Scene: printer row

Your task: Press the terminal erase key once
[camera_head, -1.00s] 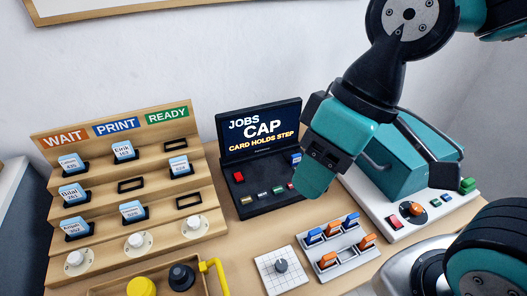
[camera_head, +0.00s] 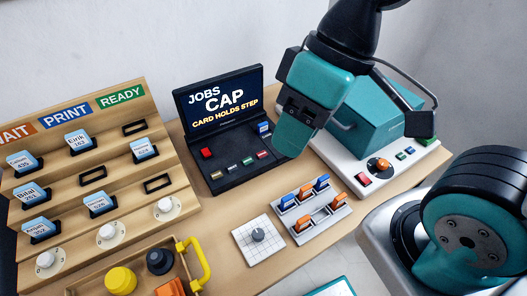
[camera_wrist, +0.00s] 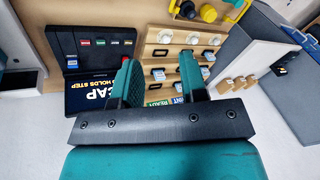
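The black terminal (camera_head: 237,150) stands mid-table in the head view. Its lit screen (camera_head: 222,98) reads "JOBS CAP CARD HOLDS STEP". A larger red key (camera_head: 206,153) is at its left, and a row of small keys (camera_head: 247,161) runs along its front. No key's lettering is legible, so I cannot tell which is erase. A blue-and-white card (camera_head: 264,128) stands at its right. My gripper (camera_head: 290,142) hangs right of the terminal. In the wrist view my gripper (camera_wrist: 157,62) has its fingers apart with nothing between them; the terminal (camera_wrist: 72,28) is at upper left.
A wooden card rack (camera_head: 112,155) labelled WAIT, PRINT, READY stands left. A teal printer (camera_head: 370,120) on a white base is right.

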